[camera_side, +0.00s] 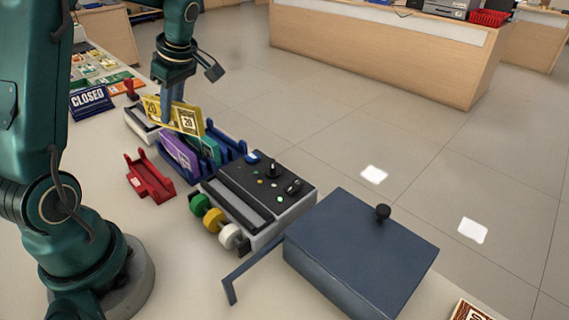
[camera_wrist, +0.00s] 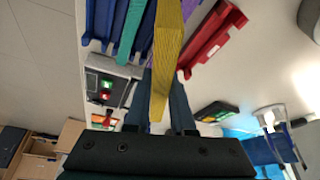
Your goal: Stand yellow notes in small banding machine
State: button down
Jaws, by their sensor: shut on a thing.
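My gripper (camera_side: 171,108) is shut on the yellow notes (camera_side: 188,120), a flat bundle marked 20, held up in the air above the counter. In the wrist view the bundle (camera_wrist: 167,45) shows edge-on between my two fingers (camera_wrist: 166,100). The small banding machine (camera_side: 139,123), a grey and black unit, is partly hidden behind and below the notes. In the wrist view a dark-topped unit with green and red lights (camera_wrist: 108,88) lies left of the notes. The notes are apart from it.
A blue rack (camera_side: 236,148) holds purple notes (camera_side: 180,155) and teal notes (camera_side: 209,150). An empty red rack (camera_side: 151,180) stands nearby. A larger machine (camera_side: 262,190) with coloured rolls and a dark blue box (camera_side: 360,250) stand to the right. A CLOSED sign (camera_side: 90,101) stands left.

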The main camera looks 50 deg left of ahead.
aim_at(199, 127)
jog(key=d, duration=1)
jog(key=shift+w+f, duration=0.1)
jog(key=shift+w, duration=0.2)
jog(key=shift+s+d+f+m+t, duration=0.25)
jog(key=shift+d+f+m, duration=0.4)
jog(key=shift+d, duration=1.2)
jog(key=shift+s+d+f+m+t, duration=0.25)
jog(key=shift+d+f+m, duration=0.4)
jog(key=shift+d, duration=1.15)
jog(key=shift+s+d+f+m+t, duration=0.25)
jog(key=shift+d+f+m, duration=0.4)
jog(key=shift+d, duration=1.2)
jog(key=shift+w, duration=0.1)
jog(key=shift+f, duration=0.95)
jog(key=c, duration=0.7)
grip_release()
jog(key=shift+r, duration=0.1)
